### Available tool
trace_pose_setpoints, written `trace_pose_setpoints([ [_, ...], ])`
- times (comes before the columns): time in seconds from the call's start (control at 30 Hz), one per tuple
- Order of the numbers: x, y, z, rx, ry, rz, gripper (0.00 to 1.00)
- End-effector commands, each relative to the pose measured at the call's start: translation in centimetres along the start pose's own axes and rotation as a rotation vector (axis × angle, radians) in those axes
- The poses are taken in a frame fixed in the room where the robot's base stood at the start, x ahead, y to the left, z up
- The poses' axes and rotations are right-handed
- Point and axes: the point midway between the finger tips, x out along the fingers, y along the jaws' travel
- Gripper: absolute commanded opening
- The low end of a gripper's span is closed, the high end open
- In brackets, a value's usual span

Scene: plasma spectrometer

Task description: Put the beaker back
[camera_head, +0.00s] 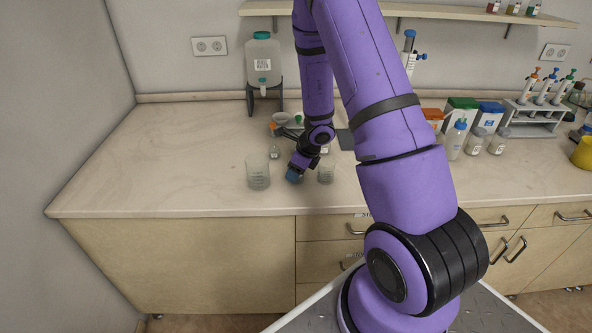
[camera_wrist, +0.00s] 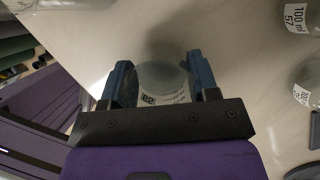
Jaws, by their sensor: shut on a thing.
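My gripper (camera_head: 293,175) is low over the worktop near its front edge in the head view. In the wrist view its two blue fingers (camera_wrist: 161,82) are shut on a clear glass beaker (camera_wrist: 164,85) with white printed markings. In the head view the held beaker is hidden or too small to make out at the fingertips. A larger clear beaker (camera_head: 258,172) stands upright just left of my gripper, and a smaller one (camera_head: 326,171) stands just right of it.
The worktop (camera_head: 170,160) is clear on the left. Behind my gripper is a small flask (camera_head: 275,148); a carboy (camera_head: 263,60) stands farther back. Bottles (camera_head: 455,140), boxes and a pipette rack (camera_head: 535,115) stand right. Labelled glassware (camera_wrist: 297,18) shows at the wrist view's right.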

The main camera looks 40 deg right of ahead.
Motion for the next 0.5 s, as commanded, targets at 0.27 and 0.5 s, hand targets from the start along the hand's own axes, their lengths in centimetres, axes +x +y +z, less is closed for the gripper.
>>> trace_pose_setpoints([
  [0.27,0.18,0.00,-0.08,0.000,0.000,0.000,0.80],
  [0.5,0.04,-0.01,-0.01,0.000,0.000,0.000,0.80],
])
